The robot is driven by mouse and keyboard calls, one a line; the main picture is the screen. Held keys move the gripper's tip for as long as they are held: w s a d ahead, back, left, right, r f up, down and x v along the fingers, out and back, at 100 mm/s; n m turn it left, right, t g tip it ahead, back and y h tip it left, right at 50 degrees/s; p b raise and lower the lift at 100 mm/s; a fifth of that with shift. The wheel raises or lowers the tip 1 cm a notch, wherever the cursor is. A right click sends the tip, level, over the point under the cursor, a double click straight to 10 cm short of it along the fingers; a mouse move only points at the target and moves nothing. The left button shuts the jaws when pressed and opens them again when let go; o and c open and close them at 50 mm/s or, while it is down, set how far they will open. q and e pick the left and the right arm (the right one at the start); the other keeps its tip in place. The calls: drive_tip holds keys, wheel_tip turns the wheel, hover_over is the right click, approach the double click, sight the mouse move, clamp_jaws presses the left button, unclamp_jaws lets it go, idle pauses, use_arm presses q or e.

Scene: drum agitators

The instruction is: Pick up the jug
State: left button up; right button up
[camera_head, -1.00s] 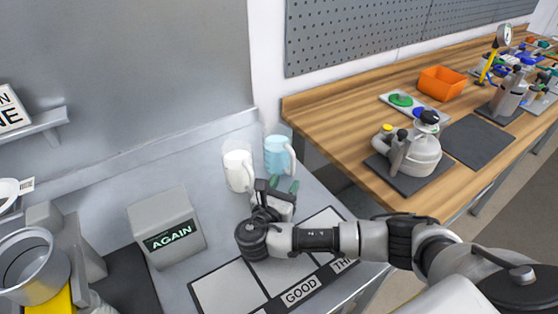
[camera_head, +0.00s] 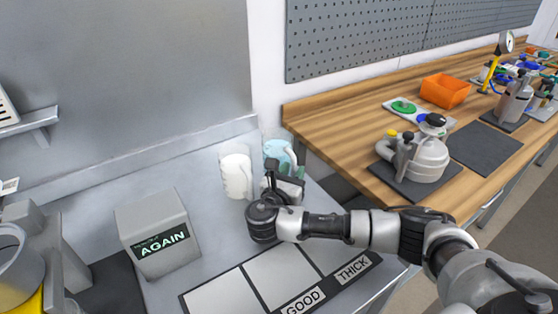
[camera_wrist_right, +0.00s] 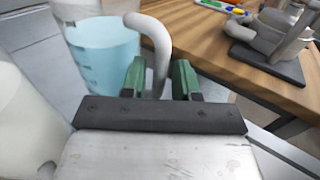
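A jug with light blue contents (camera_head: 277,149) stands at the back right of the metal bench. In the right wrist view the blue jug (camera_wrist_right: 105,55) is at the upper left, its pale handle curving down to the right. A whitish jug (camera_head: 236,175) stands left of it and partly shows in the wrist view (camera_wrist_right: 22,120). My right gripper (camera_head: 290,165) is at the blue jug's handle. In the wrist view its green fingers (camera_wrist_right: 159,75) are apart, one each side of the handle; I cannot tell whether they touch it. My left gripper is not in view.
A grey box labelled AGAIN (camera_head: 158,232) stands left of my right arm. A marked board with GOOD and THICK labels (camera_head: 280,275) lies in front. A wooden workbench (camera_head: 345,125) with equipment adjoins on the right. A metal vessel (camera_head: 15,260) is at the far left.

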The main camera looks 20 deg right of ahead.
sight(294, 158)
clamp_jaws()
drive_tip(key=shift+r, duration=0.15)
drive_tip(key=shift+d+r, duration=0.1)
drive_tip(key=shift+r, duration=1.95)
drive_tip(key=s+d+r, duration=0.3)
drive_tip(key=s+r, duration=0.3)
drive_tip(key=s, duration=0.4)
drive_tip(key=shift+s+d+r, duration=0.3)
drive_tip(key=shift+s, duration=0.1)
